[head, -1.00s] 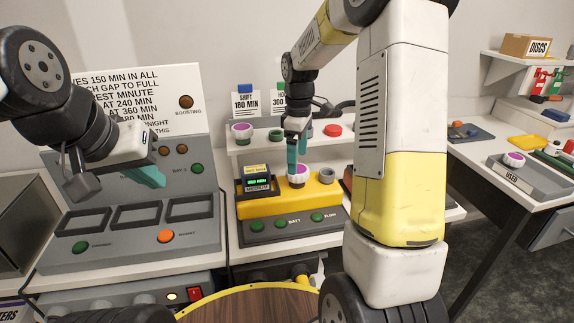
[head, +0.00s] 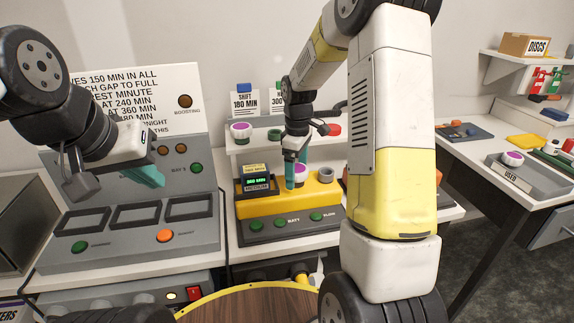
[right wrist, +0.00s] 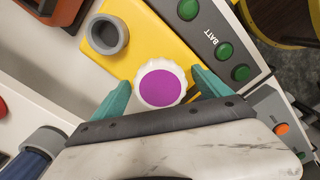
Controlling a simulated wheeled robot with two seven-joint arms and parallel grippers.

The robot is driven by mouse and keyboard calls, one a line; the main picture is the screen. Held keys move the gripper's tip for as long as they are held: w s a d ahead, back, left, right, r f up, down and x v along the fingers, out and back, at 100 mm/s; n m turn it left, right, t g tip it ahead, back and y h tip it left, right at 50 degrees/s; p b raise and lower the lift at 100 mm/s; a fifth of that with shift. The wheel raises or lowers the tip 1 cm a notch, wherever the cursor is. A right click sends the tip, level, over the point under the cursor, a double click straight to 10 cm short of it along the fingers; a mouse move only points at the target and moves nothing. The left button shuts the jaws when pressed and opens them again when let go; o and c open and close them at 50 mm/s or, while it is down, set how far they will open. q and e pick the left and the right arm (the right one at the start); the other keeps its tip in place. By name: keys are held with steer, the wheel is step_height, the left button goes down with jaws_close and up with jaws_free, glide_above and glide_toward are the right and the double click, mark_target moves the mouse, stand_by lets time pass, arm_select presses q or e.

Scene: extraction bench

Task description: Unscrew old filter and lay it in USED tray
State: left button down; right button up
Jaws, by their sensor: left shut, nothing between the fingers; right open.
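A white ribbed filter with a purple top (head: 301,174) stands on the yellow block (head: 262,204) of the bench unit, partly hidden by my right gripper in the head view. My right gripper (head: 296,172) is open around it. In the right wrist view, the filter (right wrist: 160,84) lies between the two teal fingertips, with small gaps showing beside them. The USED tray (head: 511,176) is on the right-hand table and has a purple-topped white filter (head: 513,158) in it. My left gripper (head: 150,176) is shut and empty in front of the grey panel.
An empty grey socket ring (right wrist: 106,34) is beside the filter on the yellow block. Green buttons (head: 281,222) line the unit's front. A shelf (head: 262,142) with cups and a red item stands behind. My right arm blocks the view between the unit and the right-hand table.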

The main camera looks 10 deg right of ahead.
steer(key=m, duration=0.6)
steer(key=shift+a+m, duration=0.1)
steer(key=shift+m, duration=0.3)
steer(key=m, duration=0.7)
steer(key=shift+c, duration=0.5)
